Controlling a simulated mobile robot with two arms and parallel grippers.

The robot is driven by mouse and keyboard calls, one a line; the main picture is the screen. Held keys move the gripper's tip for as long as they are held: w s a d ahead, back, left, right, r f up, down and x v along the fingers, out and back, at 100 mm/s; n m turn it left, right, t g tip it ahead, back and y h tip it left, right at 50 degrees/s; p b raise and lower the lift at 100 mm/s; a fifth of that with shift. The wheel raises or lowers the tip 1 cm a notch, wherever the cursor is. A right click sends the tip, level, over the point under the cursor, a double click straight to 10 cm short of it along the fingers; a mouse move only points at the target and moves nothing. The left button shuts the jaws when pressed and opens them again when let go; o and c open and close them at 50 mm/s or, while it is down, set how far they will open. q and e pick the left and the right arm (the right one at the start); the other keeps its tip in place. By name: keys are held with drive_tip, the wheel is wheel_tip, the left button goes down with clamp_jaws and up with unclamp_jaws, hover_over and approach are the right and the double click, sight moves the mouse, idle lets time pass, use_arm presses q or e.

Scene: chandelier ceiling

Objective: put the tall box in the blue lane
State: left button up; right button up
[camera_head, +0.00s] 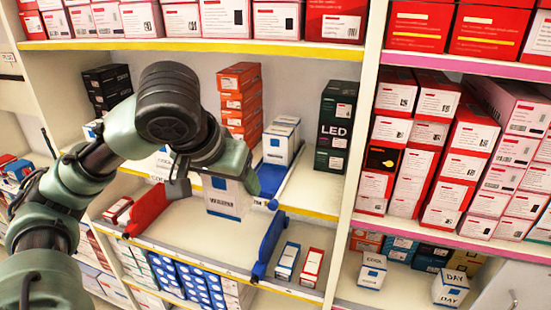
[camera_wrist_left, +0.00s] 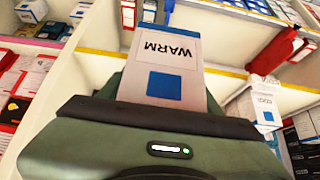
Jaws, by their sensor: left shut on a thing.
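A tall white box with a blue band (camera_head: 227,203) is held upright in my left gripper (camera_head: 222,182), in front of the shelf bay. In the left wrist view the box (camera_wrist_left: 165,70) shows the word WARM, upside down, and a blue square. A blue divider (camera_head: 268,247) stands on the shelf to the right of the held box, with another blue piece (camera_head: 272,178) behind my gripper. A red divider (camera_head: 150,209) stands to the left. The box appears between the red and blue dividers; I cannot tell if it touches the shelf. My right gripper is not in view.
A small blue-and-white box (camera_head: 287,261) and a red-and-white box (camera_head: 312,267) stand right of the blue divider. A small red box (camera_head: 117,210) lies left of the red divider. Behind are stacked orange boxes (camera_head: 239,100), white boxes (camera_head: 281,140) and a dark LED box (camera_head: 336,125).

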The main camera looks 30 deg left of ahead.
use_arm(q)
drive_tip(key=w+a+p, duration=0.1)
drive_tip(key=w+p, duration=0.1)
drive_tip(key=w, duration=0.4)
drive_tip(key=w+a+f+p, duration=0.1)
drive_tip(key=w+a+p, duration=0.1)
drive_tip(key=w, duration=0.4)
drive_tip(key=w+a+f+p, duration=0.1)
drive_tip(key=w+a+p, duration=0.1)
drive_tip(key=w+p, duration=0.2)
drive_tip(key=shift+w+f, duration=0.15)
drive_tip(key=shift+w, duration=0.6)
drive_tip(key=shift+w+f, duration=0.1)
drive_tip(key=shift+w, duration=0.6)
drive_tip(key=shift+s+f, duration=0.15)
drive_tip(key=shift+f, duration=0.45)
wheel_tip(320, 180, down, 2)
drive_tip(key=shift+f+p, duration=0.15)
drive_tip(key=shift+p, duration=0.9)
drive_tip(key=shift+w+f, duration=0.2)
drive_tip(key=shift+f, duration=0.25)
drive_tip(key=o, duration=1.5)
drive_tip(key=shift+f, duration=0.15)
